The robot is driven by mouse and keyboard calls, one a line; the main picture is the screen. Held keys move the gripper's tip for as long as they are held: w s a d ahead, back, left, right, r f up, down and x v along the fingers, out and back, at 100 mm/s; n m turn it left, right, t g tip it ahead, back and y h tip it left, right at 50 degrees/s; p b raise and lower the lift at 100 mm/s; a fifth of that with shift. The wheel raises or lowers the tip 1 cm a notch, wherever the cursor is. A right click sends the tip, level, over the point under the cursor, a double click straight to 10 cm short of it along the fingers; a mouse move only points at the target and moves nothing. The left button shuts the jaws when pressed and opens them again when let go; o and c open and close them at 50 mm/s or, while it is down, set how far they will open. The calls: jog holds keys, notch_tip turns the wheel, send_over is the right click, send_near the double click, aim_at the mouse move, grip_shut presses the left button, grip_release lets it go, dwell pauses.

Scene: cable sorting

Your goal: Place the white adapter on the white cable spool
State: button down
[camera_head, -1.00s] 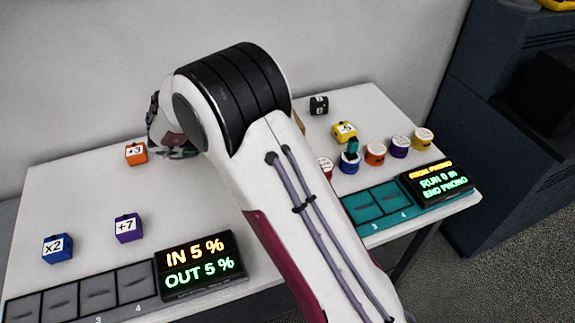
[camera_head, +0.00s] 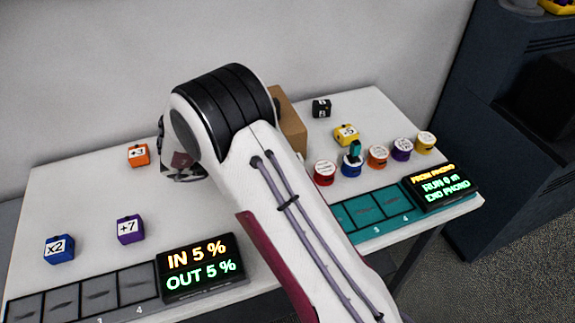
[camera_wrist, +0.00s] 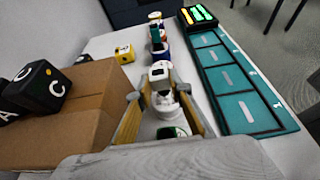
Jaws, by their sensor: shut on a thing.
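In the wrist view my gripper (camera_wrist: 166,112) has its two tan fingers on either side of a white piece. The white adapter (camera_wrist: 161,74) shows as a small white block with a dark opening, at the far end between the fingers. White rounded parts below it run back toward the palm, and a green-marked white face (camera_wrist: 172,132) lies nearer the camera. I cannot tell which of these parts belong to the white cable spool, nor whether adapter and spool touch. In the head view my arm hides the gripper, the adapter and the white spool.
A cardboard box (camera_wrist: 75,118) with black lettered cubes (camera_wrist: 37,88) stands close on the left. A teal slotted tray (camera_wrist: 236,98) lies on the right. Beyond are a red spool (camera_head: 325,173), a blue spool (camera_head: 351,168) with a teal piece on it, more spools, and a yellow cube (camera_head: 346,134).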

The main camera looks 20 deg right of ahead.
jog(key=shift+f, duration=0.9)
jog(key=shift+f, duration=0.15)
jog(key=c, duration=1.8)
grip_release()
jog(key=shift+a+r, duration=0.2)
jog(key=shift+r, duration=0.05)
jog(key=v, duration=1.1)
jog(key=shift+a, duration=0.3)
